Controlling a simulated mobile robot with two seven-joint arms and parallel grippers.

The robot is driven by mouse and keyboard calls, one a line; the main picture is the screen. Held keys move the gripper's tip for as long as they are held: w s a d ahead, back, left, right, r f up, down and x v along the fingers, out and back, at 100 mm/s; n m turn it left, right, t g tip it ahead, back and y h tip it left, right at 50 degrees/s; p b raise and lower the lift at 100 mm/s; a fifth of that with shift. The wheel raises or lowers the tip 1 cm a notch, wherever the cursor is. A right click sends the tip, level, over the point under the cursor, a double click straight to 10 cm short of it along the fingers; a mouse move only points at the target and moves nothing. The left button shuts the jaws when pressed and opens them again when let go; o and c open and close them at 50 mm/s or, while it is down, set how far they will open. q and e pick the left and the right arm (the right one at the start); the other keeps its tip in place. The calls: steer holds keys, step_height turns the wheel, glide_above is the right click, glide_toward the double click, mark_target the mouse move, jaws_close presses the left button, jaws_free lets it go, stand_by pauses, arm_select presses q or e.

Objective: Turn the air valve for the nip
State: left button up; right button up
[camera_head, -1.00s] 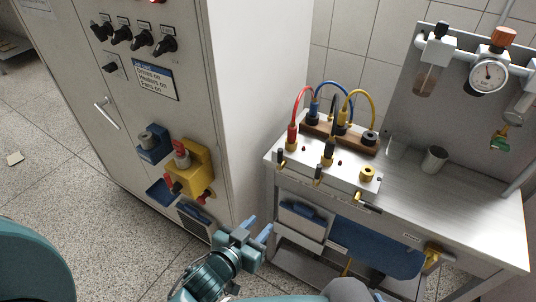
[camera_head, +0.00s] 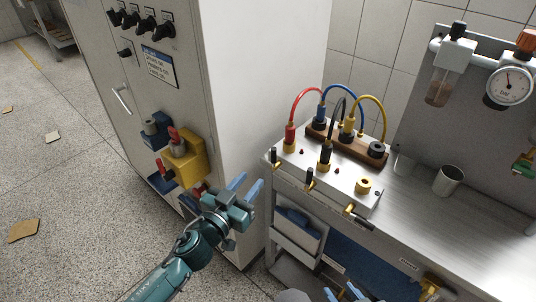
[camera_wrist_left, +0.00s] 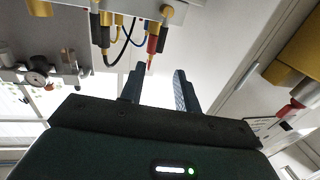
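I cannot tell which valve serves the nip. Small brass taps with black levers line the front of the metal box on the bench: a left one (camera_head: 274,157), a middle one (camera_head: 309,179) and a right one (camera_head: 354,213). A green-handled valve (camera_head: 524,163) hangs on the grey panel at the right edge. My left gripper (camera_head: 246,187) is open and empty, between the cabinet and bench, left of the taps. Its spread fingers also show in the left wrist view (camera_wrist_left: 159,88). My right gripper (camera_head: 341,293) is only partly in view at the bottom edge, its fingertips apart.
The grey cabinet (camera_head: 185,90) stands left, with a yellow box (camera_head: 187,163) bearing red handles close to my left arm. Red, blue and yellow cables arch over the bench box.

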mark_target(272, 154)
arm_select(q)
steer(key=b+x, duration=0.1)
steer(key=x, duration=1.2)
jaws_close()
steer(key=shift+a, duration=0.1)
